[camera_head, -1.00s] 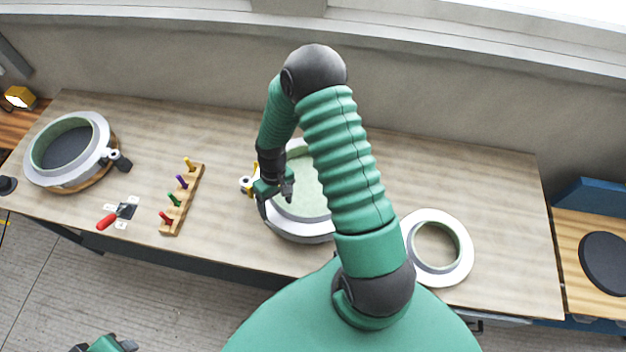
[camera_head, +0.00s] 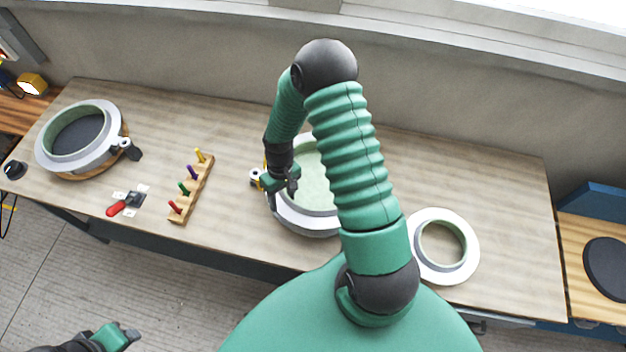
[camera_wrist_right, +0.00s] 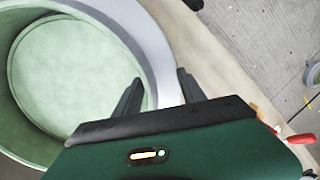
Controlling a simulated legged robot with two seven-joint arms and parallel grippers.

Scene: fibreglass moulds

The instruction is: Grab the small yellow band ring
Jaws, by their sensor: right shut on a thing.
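The round pale-green mould with a light grey rim (camera_head: 305,219) stands in the middle of the table, partly behind my right arm. A small yellow patch (camera_head: 260,183) shows at its left side, beside a white lug; I take this mould as the yellow band ring. My right gripper (camera_head: 282,192) is at the mould's left edge. In the right wrist view its fingers (camera_wrist_right: 160,86) straddle the mould's rim (camera_wrist_right: 152,45), one inside and one outside, and are shut on it. My left gripper (camera_head: 129,334) is low at the left, away from the table; its jaws are unclear.
A larger mould (camera_head: 104,154) stands on a wooden disc at the left. A wooden rack (camera_head: 181,211) holds several coloured pegs. A red-handled tool (camera_head: 120,207) lies beside it. A flat white ring (camera_head: 467,262) lies at the right. The table's back right is clear.

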